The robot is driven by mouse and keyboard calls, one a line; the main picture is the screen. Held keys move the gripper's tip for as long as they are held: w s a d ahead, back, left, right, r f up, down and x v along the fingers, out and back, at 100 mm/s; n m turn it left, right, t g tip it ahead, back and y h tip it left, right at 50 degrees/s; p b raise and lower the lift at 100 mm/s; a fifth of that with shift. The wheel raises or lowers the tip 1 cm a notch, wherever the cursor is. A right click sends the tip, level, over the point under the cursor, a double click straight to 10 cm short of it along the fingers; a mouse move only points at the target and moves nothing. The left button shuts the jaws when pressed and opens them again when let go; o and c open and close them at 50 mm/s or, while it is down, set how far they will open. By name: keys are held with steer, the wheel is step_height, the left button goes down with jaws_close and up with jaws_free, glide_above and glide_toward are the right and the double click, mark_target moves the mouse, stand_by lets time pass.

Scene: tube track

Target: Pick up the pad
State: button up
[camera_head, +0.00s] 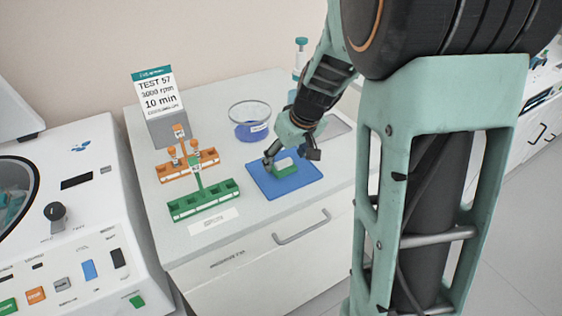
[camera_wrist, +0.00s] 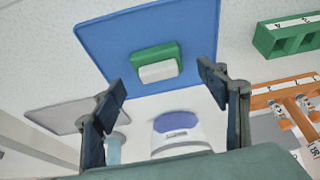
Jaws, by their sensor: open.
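The pad is a small block with a green part and a white part; it lies on a blue mat (camera_head: 296,187). In the wrist view the pad (camera_wrist: 156,62) is near the middle, between and beyond my fingertips, on the blue mat (camera_wrist: 110,38). In the head view the pad (camera_head: 286,168) shows just under my gripper (camera_head: 290,155), which partly covers it. My gripper also shows in the wrist view (camera_wrist: 160,88), with its fingers spread wide and nothing between them. I cannot tell the exact gap between fingertips and pad.
A green rack (camera_head: 203,203) and an orange rack (camera_head: 187,170) with several tubes stand left of the mat. A glass bowl (camera_head: 250,122) with blue contents stands behind it. A sign (camera_head: 160,98) stands at the back left. A white machine (camera_head: 60,190) is at far left.

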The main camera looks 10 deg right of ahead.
steer(key=shift+x, duration=1.45)
steer(key=shift+c, duration=0.2)
steer(key=c, duration=1)
steer(key=shift+r, duration=0.2)
